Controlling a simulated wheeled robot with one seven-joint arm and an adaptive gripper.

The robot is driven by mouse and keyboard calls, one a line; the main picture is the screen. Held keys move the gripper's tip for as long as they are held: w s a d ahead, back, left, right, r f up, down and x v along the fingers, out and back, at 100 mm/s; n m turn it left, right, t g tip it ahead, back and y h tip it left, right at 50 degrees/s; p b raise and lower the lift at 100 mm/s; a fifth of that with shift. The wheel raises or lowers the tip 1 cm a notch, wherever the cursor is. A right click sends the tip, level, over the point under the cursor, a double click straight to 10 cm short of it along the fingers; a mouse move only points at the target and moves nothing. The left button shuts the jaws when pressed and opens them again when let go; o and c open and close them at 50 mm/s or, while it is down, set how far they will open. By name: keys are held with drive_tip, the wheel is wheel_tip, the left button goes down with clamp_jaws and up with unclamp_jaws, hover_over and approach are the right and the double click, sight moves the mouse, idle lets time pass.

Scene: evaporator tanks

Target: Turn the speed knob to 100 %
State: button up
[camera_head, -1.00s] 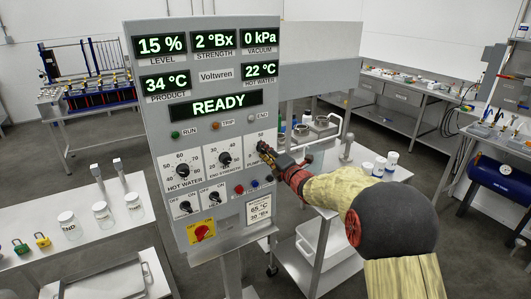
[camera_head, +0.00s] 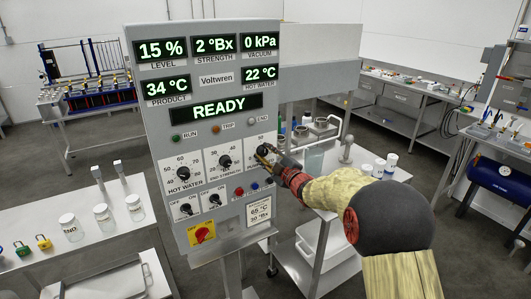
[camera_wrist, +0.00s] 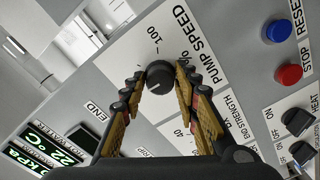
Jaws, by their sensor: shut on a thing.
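The HOT WATER knob (camera_head: 183,174) and END STRENGTH knob (camera_head: 224,162) are left of my gripper. The red stop button (camera_wrist: 288,75) and blue reset button (camera_wrist: 278,32) are close by. The panel display (camera_head: 217,108) reads READY.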

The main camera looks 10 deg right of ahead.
drive_tip(key=m+p, duration=0.3)
drive_tip(key=m, duration=0.4)
drive_tip(key=m+p, duration=0.3)
drive_tip(key=m, duration=0.3)
drive_tip(key=shift+f+m, duration=0.1)
drive_tip(key=shift+m, duration=0.3)
drive_tip(key=m+p, duration=0.3)
drive_tip(key=m, duration=0.2)
drive_tip(key=shift+m+p, duration=1.1)
drive_tip(key=shift+m, duration=1.2)
drive_tip(key=shift+f, duration=0.1)
drive_tip(key=o, duration=1.2)
